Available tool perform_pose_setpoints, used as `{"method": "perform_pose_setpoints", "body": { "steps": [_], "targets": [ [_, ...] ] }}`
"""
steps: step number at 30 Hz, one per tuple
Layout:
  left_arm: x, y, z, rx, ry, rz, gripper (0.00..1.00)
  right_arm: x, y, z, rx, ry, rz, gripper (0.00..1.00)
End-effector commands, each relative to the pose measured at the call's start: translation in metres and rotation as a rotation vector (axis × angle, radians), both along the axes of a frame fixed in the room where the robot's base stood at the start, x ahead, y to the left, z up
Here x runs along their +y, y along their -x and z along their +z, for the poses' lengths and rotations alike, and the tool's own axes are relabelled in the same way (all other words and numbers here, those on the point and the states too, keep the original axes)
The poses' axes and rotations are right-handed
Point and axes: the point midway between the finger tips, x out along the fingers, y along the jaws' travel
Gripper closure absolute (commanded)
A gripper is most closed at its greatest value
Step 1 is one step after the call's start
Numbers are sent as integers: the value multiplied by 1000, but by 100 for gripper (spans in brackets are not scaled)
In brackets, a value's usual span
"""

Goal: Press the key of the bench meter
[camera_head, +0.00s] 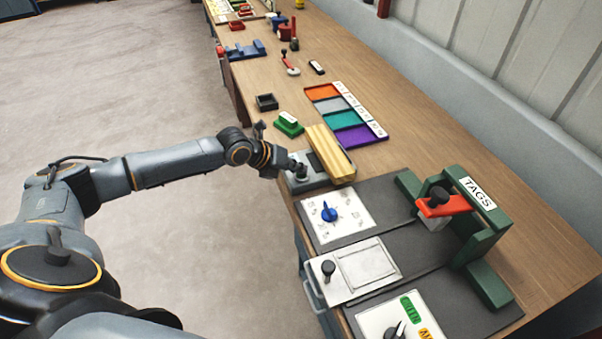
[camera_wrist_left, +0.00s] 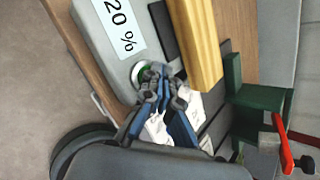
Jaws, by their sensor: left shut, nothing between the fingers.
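The bench meter (camera_head: 312,180) is a light grey box on the bench near its front edge. In the left wrist view the meter (camera_wrist_left: 100,25) shows a white display (camera_wrist_left: 122,28) reading "20 %" and a round key (camera_wrist_left: 139,72) with a pale rim and some green. My left gripper (camera_head: 298,172) reaches over the meter from the left. Its fingers are shut and empty. In the left wrist view the fingertips (camera_wrist_left: 158,72) are at the key and partly cover it; I cannot tell whether they touch it. My right gripper is out of view.
A ridged yellow block (camera_head: 330,153) lies right beside the meter's display side. A panel with a blue knob (camera_head: 328,212) is close in front. A green frame marked TAGS (camera_head: 478,195) with a red lever (camera_head: 443,206) stands to the right. A green block (camera_head: 289,125) sits behind.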

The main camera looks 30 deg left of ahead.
Motion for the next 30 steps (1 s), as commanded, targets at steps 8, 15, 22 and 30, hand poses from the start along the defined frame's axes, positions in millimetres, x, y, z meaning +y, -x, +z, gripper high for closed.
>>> {"method": "perform_pose_setpoints", "body": {
  "steps": [8,15,22,30],
  "targets": [
    [0,1,-3,4,0,-1,100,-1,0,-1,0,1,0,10],
    [-1,1,4,4,0,-1,100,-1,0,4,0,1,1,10],
    [-1,1,16,3,-1,-1,100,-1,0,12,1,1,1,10],
    [0,1,16,2,-1,-1,100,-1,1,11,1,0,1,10]
  ]
}}
